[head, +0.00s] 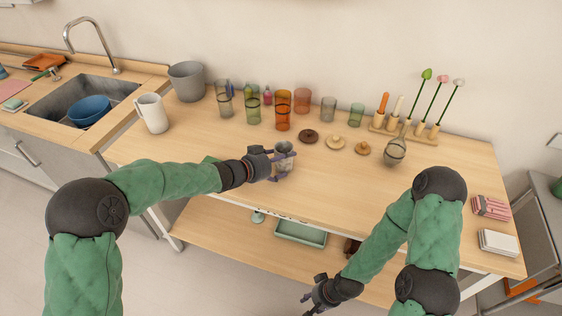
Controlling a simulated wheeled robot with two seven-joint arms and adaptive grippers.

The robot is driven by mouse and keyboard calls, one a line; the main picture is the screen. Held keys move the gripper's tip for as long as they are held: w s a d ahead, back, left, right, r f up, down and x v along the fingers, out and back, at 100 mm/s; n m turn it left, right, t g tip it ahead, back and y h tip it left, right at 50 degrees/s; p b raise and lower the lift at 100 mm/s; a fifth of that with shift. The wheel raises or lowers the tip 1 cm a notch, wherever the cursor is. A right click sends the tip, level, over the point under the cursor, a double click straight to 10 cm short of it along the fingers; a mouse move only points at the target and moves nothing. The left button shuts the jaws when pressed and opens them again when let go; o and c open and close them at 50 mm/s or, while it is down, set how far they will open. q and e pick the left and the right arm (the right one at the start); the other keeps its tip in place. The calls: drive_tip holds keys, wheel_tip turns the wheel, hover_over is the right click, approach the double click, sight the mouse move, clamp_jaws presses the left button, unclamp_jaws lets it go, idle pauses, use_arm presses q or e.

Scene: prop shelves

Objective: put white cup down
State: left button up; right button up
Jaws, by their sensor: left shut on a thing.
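My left gripper (278,155) is over the front part of the wooden table (210,150). It is shut on a small pale cup (286,169), which looks greyish white and is partly hidden by the fingers. I cannot tell whether the cup's base touches the table. My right gripper (311,297) hangs low in front of the table, near the lower shelf. It is too small and dark to show whether its fingers are apart.
A white pitcher (152,114) and grey bucket (187,81) stand at the left. Several coloured glasses (283,110) line the back. A dark lid (308,136) and wooden lids (335,142) lie behind the cup. A strainer (395,151) is to the right. The right-centre tabletop is clear.

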use_arm(q)
drive_tip(key=shift+f, duration=0.15)
drive_tip(key=o, duration=1)
drive_tip(key=shift+s+a+r, duration=0.15)
drive_tip(key=shift+a+r, duration=0.1)
drive_tip(key=shift+r, duration=0.1)
drive_tip(key=shift+p+v, duration=2.4)
drive_tip(key=shift+v, duration=3.25)
drive_tip(key=shift+s+f, duration=0.1)
drive_tip(key=shift+f, duration=0.05)
